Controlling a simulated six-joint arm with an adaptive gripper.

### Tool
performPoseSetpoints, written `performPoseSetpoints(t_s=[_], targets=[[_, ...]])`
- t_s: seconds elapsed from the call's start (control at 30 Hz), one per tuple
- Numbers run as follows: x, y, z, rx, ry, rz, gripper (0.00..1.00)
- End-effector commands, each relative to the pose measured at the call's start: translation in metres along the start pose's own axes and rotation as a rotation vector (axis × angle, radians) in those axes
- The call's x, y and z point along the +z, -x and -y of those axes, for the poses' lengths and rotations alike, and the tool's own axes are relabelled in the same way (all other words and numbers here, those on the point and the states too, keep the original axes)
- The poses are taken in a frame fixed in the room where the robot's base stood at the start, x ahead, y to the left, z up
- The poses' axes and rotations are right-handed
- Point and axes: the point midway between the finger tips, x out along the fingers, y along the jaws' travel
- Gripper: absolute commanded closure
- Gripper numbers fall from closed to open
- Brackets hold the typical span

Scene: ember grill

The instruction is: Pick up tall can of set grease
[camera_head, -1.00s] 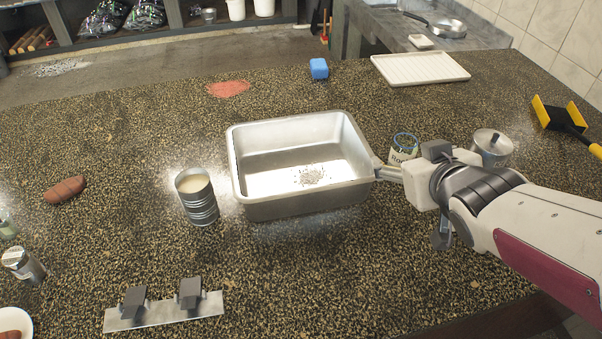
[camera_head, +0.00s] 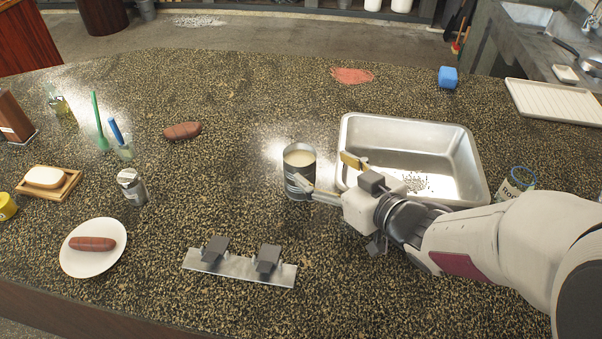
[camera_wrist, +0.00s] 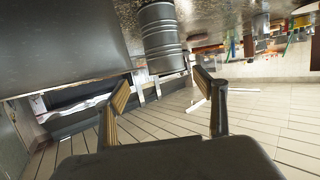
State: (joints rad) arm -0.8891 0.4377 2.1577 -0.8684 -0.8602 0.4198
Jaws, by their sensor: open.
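The tall can of set grease (camera_head: 299,160) is a ribbed, open metal can filled with a pale, solid mass. It stands upright on the speckled counter just left of the metal pan. In the wrist view the ribbed can (camera_wrist: 162,40) shows ahead of the fingertips, roughly in line with the gap between them. My gripper (camera_head: 324,170) is open and empty, at the can's right side. One finger lies near the can's lower front and hides part of it; the other is over the pan's left edge. In the wrist view both fingers of my gripper (camera_wrist: 160,84) are spread apart.
The metal pan (camera_head: 470,160) with dark crumbs inside is close on the right. A strip with two dark clips (camera_head: 240,268) lies in front. A shaker (camera_head: 131,188) and a plate with a sausage (camera_head: 78,262) stand left. Counter between shaker and can is clear.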

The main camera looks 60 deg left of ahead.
Motion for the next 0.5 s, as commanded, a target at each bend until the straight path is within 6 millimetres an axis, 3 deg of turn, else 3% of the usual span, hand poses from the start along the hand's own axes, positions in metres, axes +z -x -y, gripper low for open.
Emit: performPoseSetpoints(t_s=[0.13, 0.5], targets=[[0.0011, -0.0058, 0.0102, -0.03, 0.0, -0.009, 0.29], [0.0011, -0.0073, 0.0101, -0.029, 0.0, -0.009, 0.29]])
